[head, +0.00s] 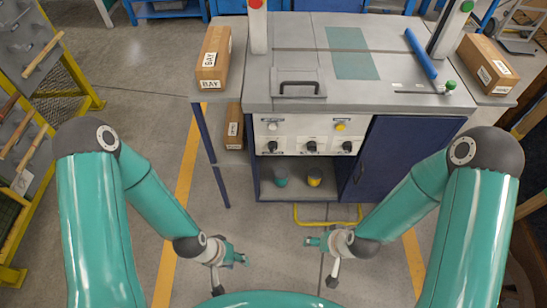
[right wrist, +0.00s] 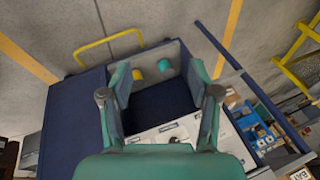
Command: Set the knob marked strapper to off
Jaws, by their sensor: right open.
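A pale control panel (head: 292,133) on the front of the workbench carries three black knobs: a left knob (head: 272,147), a middle knob (head: 312,146) and a right knob (head: 347,146). Their labels are too small to read, so I cannot tell which is the strapper knob or how they are set. My left gripper (head: 231,275) is open and empty, low in front of the bench. My right gripper (head: 320,262) is open and empty, also in front of and apart from the panel. In the right wrist view its fingers (right wrist: 160,72) are spread, with the panel (right wrist: 152,136) partly hidden behind it.
A white button (head: 272,126) and a yellow button (head: 340,127) sit above the knobs. Below is an open shelf with a teal item (head: 281,177) and a yellow item (head: 314,177). A blue cabinet door (head: 400,150) is at right. A yellow floor rail (head: 328,222) stands before the bench.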

